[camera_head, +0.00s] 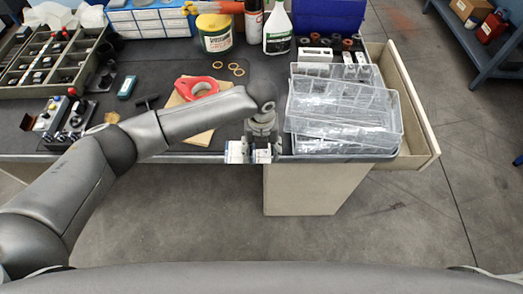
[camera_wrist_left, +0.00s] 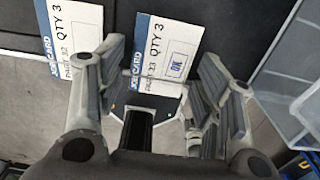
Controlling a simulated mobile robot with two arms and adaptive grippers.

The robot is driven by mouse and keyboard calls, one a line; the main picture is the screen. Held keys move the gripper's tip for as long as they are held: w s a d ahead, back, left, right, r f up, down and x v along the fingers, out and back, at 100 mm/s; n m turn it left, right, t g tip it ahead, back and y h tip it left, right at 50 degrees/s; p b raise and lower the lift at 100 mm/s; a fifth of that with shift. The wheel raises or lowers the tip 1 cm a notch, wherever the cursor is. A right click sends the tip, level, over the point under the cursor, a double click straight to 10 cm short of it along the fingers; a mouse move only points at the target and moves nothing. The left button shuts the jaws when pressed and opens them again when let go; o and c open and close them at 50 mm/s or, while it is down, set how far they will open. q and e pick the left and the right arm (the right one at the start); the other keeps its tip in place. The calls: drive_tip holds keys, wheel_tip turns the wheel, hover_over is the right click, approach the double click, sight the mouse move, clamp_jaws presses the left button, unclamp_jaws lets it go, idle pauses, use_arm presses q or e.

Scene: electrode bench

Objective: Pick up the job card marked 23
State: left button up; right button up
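Two white job cards with blue bands lie side by side at the bench's front edge. The right card (camera_head: 263,156) appears in the wrist view (camera_wrist_left: 172,38) with "QTY 3", a blue "OK" box and a part number that seems to read 23. The left card (camera_head: 236,150) also shows there (camera_wrist_left: 73,22), its number looking like 32. My left gripper (camera_head: 262,138) is over the right card, pointing down. In the wrist view its fingers (camera_wrist_left: 163,75) are apart on either side of that card, which partly hides behind them. My right gripper is not in view.
Clear plastic trays (camera_head: 345,108) are stacked just right of the gripper, beside an open drawer (camera_head: 418,110). A red tape dispenser (camera_head: 197,87) sits on a wooden board (camera_head: 200,137) to the left. A compartment tray (camera_head: 45,65) is at far left.

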use_arm(q)
drive_tip(key=shift+s, duration=0.1)
drive_tip(key=c, duration=0.3)
